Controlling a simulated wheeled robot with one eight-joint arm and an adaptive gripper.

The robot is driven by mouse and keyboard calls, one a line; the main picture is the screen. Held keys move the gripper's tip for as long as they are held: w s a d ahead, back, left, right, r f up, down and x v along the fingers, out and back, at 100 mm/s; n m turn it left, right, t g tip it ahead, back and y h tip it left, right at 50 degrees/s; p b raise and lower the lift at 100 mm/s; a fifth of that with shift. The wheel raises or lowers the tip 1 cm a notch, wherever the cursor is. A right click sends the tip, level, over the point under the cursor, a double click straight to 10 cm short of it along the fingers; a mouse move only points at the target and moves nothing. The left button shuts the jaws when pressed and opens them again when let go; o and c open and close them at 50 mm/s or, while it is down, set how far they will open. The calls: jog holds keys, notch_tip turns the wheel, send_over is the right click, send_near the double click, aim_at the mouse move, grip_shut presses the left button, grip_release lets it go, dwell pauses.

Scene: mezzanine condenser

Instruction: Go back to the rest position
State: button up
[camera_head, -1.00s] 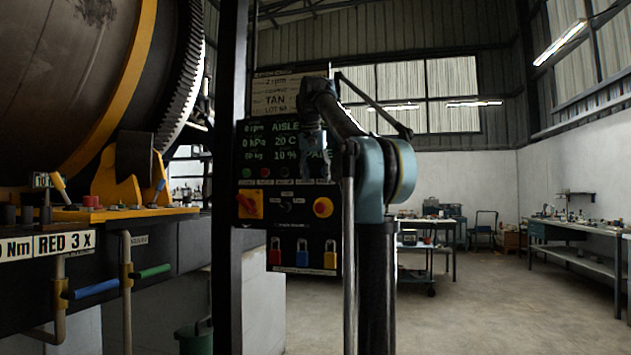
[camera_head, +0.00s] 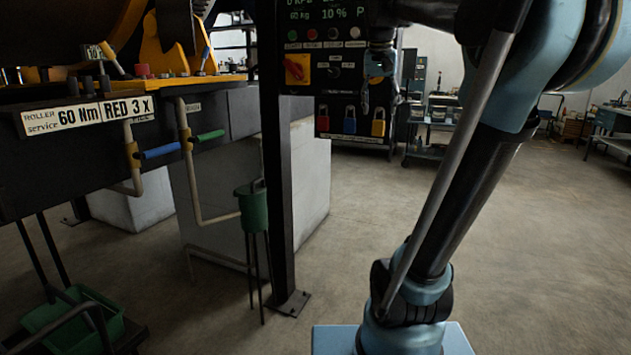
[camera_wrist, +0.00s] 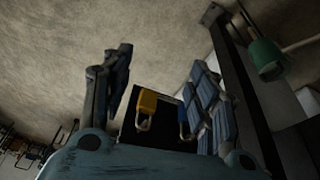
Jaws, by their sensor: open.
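A yellow padlock (camera_wrist: 147,104) and a blue padlock (camera_wrist: 184,118) show beyond the gap, on the panel. In the head view the red padlock (camera_head: 323,119), blue padlock (camera_head: 349,120) and yellow padlock (camera_head: 378,123) hang along the panel's lower edge. The gripper looks apart from them; its exact distance is unclear.
A dark upright post (camera_head: 278,180) stands left of the panel. A green funnel-like vessel (camera_head: 252,203) on thin legs is beside it. A machine bench with blue handle (camera_head: 162,151) and green handle (camera_head: 210,135) is at left. Floor (camera_head: 560,240) to the right is clear.

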jog(key=s+f+n, duration=0.1)
jog(key=s+f, duration=0.6)
jog(key=f, duration=0.5)
jog(key=s+f+n, duration=0.1)
jog(key=s+f, duration=0.7)
jog(key=f, duration=0.5)
jog(key=s+f+g+y, duration=0.1)
jog(key=s+f, duration=0.7)
jog(key=f, duration=0.5)
jog(key=shift+s+n, duration=0.25)
jog(key=shift+n, duration=0.15)
jog(key=shift+w+f, duration=0.15)
jog(key=shift+w, duration=0.3)
jog(key=shift+c, duration=0.5)
